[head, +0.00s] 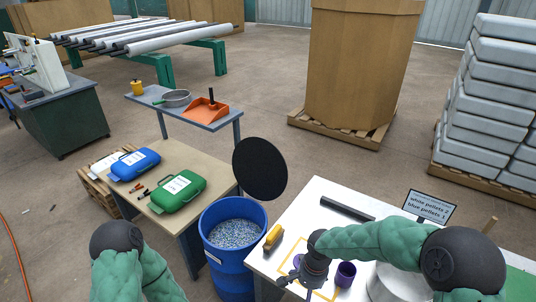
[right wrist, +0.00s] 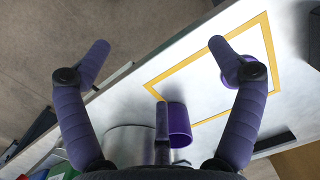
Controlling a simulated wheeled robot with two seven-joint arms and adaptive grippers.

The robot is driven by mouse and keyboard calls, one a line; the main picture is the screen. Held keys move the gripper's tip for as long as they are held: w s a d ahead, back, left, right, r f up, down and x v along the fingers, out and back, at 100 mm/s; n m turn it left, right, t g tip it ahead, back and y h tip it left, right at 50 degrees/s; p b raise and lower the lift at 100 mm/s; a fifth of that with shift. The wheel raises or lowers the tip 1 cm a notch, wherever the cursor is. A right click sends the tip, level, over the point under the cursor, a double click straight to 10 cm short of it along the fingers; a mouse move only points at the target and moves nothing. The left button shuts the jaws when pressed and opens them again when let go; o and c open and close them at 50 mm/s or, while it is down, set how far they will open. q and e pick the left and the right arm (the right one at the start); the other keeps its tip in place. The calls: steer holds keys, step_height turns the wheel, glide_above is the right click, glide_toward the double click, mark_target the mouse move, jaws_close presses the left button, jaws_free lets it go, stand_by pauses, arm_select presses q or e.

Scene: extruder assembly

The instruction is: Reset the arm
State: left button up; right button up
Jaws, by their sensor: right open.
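My right arm reaches in from the right in the head view, over the white table (head: 310,195). Its gripper (head: 293,279) is above the yellow-outlined square (head: 268,268). In the right wrist view the two fingers of this gripper (right wrist: 158,55) are spread wide with nothing between them. A purple cup (head: 345,274) stands beside the gripper; it also shows in the wrist view (right wrist: 180,125). Another purple item (right wrist: 232,70) is partly hidden behind the right-hand finger. My left arm shows at the lower left, but its gripper is out of frame.
A blue barrel (head: 230,270) of pellets stands left of the white table, a black disc (head: 260,168) above it. A yellow-handled tool (head: 272,237), black bar (head: 347,209) and pellet sign (head: 430,207) are on the table. Blue (head: 135,164) and green (head: 177,192) cases lie on another table.

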steer(key=s+a+f+n+y, duration=0.1)
steer(key=s+f+n+y, duration=0.2)
steer(key=s+f, duration=1.2)
step_height(320, 180, down, 4)
steer(key=shift+a+r+n+t, duration=0.2)
steer(key=shift+a+n+t, duration=0.15)
steer(key=shift+n, duration=0.85)
